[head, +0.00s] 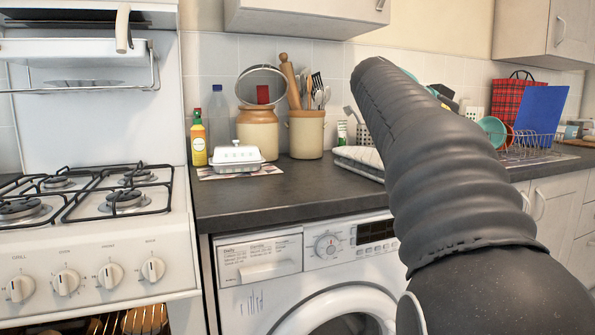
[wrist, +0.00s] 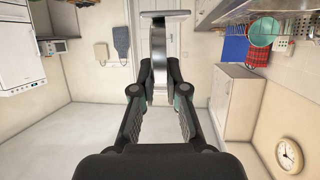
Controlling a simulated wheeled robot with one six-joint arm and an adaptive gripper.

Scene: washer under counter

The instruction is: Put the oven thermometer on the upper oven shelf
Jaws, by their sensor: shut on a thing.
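In the wrist view my gripper (wrist: 160,76) is shut on a thin grey metal piece with a wide flat plate across its far end, which I take to be the oven thermometer (wrist: 159,45). Its dial face cannot be made out. In the head view the white cooker (head: 95,250) stands at the left. Wire bars of an oven shelf (head: 130,322) show in the warm-lit oven opening at the bottom edge. Most of the oven is cut off, so I cannot tell which shelf this is. My gripper and the thermometer are out of the head view.
The washing machine (head: 300,265) stands under the dark counter (head: 290,188), right of the cooker. On the counter are a white butter dish (head: 236,158), bottles and utensil pots. My dark arm hides part of the counter. Clear floor (wrist: 90,145) shows in the wrist view.

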